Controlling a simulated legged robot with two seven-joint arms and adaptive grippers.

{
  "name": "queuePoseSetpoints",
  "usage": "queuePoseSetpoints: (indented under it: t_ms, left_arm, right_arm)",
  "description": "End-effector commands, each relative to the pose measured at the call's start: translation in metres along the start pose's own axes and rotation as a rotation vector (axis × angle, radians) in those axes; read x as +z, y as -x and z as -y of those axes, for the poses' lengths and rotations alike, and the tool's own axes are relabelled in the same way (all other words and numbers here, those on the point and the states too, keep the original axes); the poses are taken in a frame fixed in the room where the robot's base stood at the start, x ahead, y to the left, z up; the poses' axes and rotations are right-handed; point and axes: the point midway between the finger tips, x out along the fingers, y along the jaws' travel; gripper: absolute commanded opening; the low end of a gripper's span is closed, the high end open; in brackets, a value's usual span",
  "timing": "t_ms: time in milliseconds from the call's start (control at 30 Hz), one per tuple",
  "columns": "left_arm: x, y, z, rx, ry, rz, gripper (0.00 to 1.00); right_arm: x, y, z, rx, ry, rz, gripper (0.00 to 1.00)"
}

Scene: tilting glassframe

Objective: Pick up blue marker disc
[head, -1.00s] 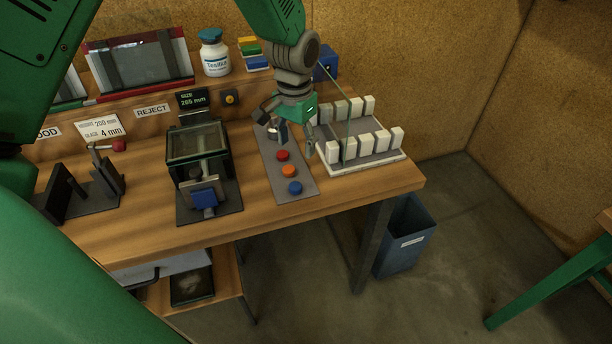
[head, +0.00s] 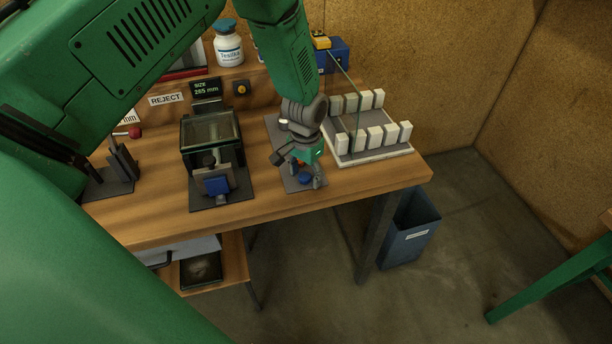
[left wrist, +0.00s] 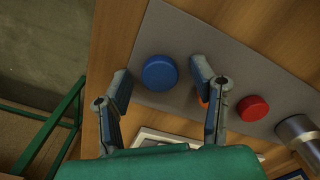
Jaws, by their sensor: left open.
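The blue marker disc (head: 304,178) lies near the front end of a grey strip on the bench, partly covered by my left gripper (head: 302,170) in the head view. In the left wrist view the blue disc (left wrist: 160,73) shows whole, between the spread fingertips of my left gripper (left wrist: 160,70). The fingers are open and hold nothing. I cannot tell how high the tips are above the strip. The orange disc (left wrist: 203,101) is mostly hidden behind one finger, and the red disc (left wrist: 253,108) lies beyond it. My right gripper is not in view.
A rack of white blocks (head: 372,150) with an upright glass pane stands just right of the strip. A dark gauge fixture (head: 211,150) stands to the left. The bench's front edge is close to the blue disc. A blue bin (head: 408,235) stands on the floor.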

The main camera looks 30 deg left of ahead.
Motion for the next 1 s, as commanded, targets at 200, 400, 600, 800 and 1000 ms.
queuePoseSetpoints:
  t_ms: [200, 400, 600, 800, 1000]
  left_arm:
    - [0.000, 0.000, 0.000, 0.000, 0.000, -0.002, 0.41]
    - [0.000, 0.000, 0.000, 0.000, 0.000, -0.001, 0.16]
    - [0.000, 0.000, 0.000, 0.000, 0.000, -0.002, 0.16]
    - [-0.002, 0.020, 0.001, -0.001, 0.000, -0.006, 0.16]
    - [-0.001, 0.061, 0.001, -0.001, 0.000, -0.006, 0.16]
  right_arm:
    - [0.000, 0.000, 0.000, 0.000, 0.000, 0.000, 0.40]
    - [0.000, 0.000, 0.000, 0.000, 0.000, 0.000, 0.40]
    - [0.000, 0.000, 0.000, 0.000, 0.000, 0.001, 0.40]
    - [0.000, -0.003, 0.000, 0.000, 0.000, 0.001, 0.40]
    - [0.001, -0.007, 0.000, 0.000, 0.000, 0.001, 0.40]
